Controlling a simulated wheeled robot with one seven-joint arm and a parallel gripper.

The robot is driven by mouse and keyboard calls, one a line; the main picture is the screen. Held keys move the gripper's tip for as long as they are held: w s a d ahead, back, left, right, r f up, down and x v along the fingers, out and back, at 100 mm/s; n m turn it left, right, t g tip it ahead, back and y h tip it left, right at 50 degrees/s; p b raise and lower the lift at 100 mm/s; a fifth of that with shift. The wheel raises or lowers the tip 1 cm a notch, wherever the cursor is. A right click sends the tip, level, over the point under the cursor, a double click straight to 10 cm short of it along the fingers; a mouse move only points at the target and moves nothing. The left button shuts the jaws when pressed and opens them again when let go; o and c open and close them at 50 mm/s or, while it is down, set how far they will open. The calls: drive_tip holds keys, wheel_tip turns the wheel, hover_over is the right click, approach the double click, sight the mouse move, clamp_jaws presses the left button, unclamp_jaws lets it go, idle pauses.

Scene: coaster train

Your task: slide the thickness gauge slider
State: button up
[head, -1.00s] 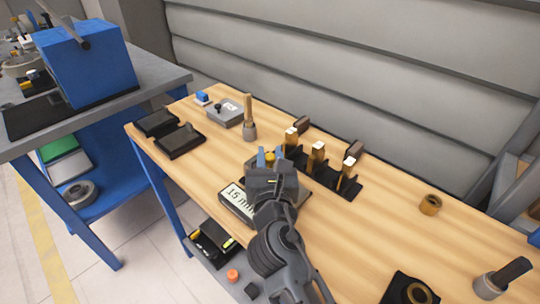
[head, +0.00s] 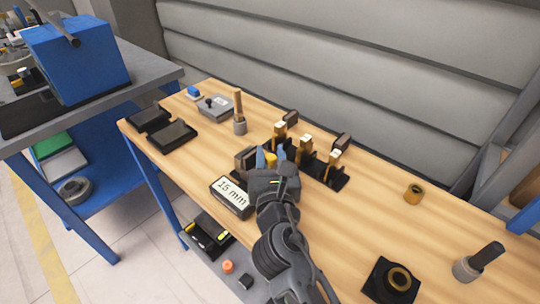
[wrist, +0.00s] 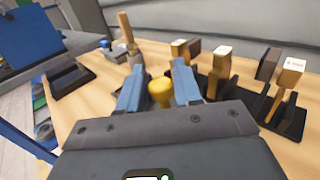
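The thickness gauge (head: 233,209) lies on the wooden bench, its display facing up and reading "15 mm". A dark upright block (head: 245,158) stands behind the display, left of my gripper. The slider's yellow knob (head: 270,159) sits between the two blue fingers of my gripper (head: 271,158). My gripper body hides the slider's lower part and much of the gauge's right side.
A black rack (head: 325,172) with several brass-and-wood pieces stands close behind and right of my gripper. A wooden-handled tool (head: 239,115), a grey box (head: 216,107) and black trays (head: 171,136) are at the back left.

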drive_tip(key=shift+o, duration=0.9)
drive_tip(key=shift+r, duration=0.1)
drive_tip(key=shift+s, duration=0.15)
drive_tip(key=s, duration=0.5)
drive_tip(key=s+d, duration=0.1)
drive_tip(key=s, duration=0.1)
drive_tip(key=shift+s+b, duration=0.2)
drive_tip(key=shift+b, duration=0.1)
